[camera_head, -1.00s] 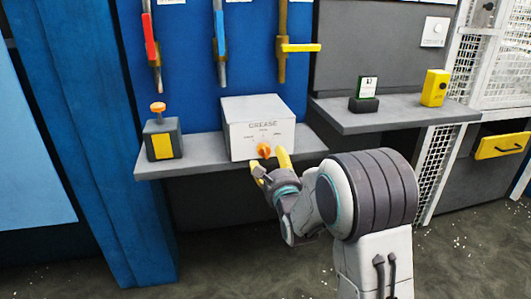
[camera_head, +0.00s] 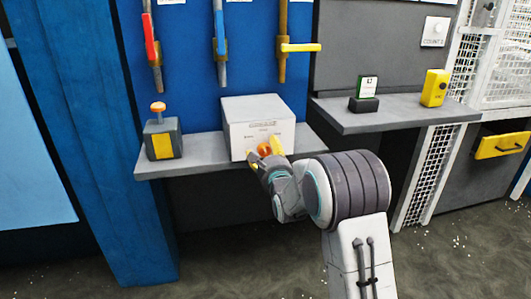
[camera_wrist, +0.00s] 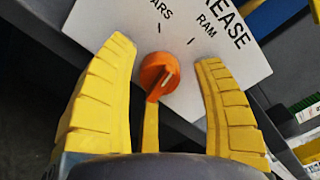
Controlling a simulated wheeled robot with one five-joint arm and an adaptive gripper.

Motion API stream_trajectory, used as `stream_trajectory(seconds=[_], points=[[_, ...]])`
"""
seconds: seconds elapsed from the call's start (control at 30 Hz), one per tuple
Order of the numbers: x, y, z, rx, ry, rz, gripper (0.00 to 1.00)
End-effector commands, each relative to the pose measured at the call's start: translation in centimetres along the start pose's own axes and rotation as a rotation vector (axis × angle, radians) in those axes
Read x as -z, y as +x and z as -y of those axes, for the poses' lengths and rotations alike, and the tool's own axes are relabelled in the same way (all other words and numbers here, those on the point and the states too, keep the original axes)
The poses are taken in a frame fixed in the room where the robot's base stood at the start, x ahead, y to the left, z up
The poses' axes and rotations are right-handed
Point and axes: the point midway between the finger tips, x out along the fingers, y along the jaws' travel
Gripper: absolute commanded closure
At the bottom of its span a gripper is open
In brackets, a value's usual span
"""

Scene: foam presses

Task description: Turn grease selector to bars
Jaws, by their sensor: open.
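The grease selector is a white box (camera_head: 244,112) on the grey shelf, with an orange knob (camera_head: 264,150) on its front face. In the wrist view the orange knob (camera_wrist: 158,75) lies between my yellow fingers, with a pale pointer line on it. The printed panel (camera_wrist: 190,30) shows "RAM" and part of a word ending "ARS", each with a tick mark. My gripper (camera_head: 265,153) is open at the knob, with one finger on either side; in the wrist view gaps show between both fingers (camera_wrist: 165,75) and the knob.
A grey box with an orange button (camera_head: 158,108) stands left of the selector on the shelf (camera_head: 200,160). Red, blue and yellow valve handles hang above. A yellow box (camera_head: 434,88) and a small green-and-white sign (camera_head: 367,88) stand on the right shelf.

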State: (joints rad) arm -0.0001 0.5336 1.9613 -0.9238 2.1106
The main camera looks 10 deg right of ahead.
Motion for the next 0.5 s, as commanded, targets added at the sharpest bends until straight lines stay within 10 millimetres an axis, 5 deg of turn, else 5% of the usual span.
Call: stream_trajectory(seconds=[0.07,0.5], points=[[0.0,-0.01,0.0,0.0,0.0,0.0,0.38],[0.0,-0.03,0.01,0.0,0.0,0.0,0.77]])
